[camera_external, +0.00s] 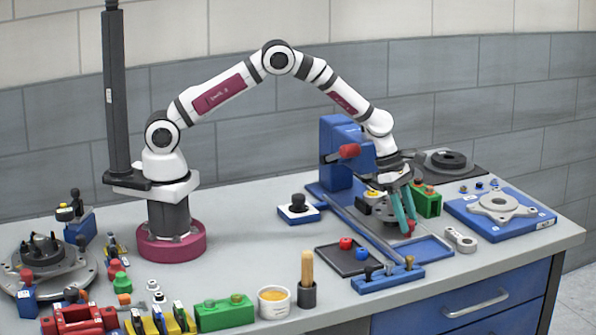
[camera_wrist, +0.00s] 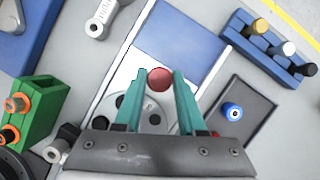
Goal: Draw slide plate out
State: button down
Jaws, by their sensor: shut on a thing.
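My gripper (camera_wrist: 159,73) has its two teal fingers shut on a round red knob (camera_wrist: 160,80) in the wrist view. The knob stands near the front edge of the pale slide plate (camera_wrist: 122,76), which carries a disc with dark holes partly hidden by the fingers. The plate lies between two light rails, with a bare blue bed (camera_wrist: 185,35) beyond it. In the external view my gripper (camera_external: 407,226) points down over the fixture, and the bare blue bed (camera_external: 428,247) shows at its front right. The arm and fingers hide much of the plate there.
A black tray (camera_external: 349,261) with a red and a blue piece lies left of the slide. A blue block with pegs (camera_external: 388,279) stands at the front. A green block (camera_external: 428,201), a grey link (camera_external: 460,239) and a blue plate with a flange (camera_external: 500,212) are to the right.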

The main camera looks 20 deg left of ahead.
jog(key=s+d, duration=0.4)
jog(key=shift+s+d+r, duration=0.1)
jog(key=shift+s+d, duration=0.05)
jog(key=shift+d, duration=0.1)
jog(key=c, duration=0.5)
grip_release()
jog(key=shift+a, duration=0.1)
jog(key=v, duration=1.5)
jog(key=shift+a+r, duration=0.25)
jog(key=shift+r, duration=0.05)
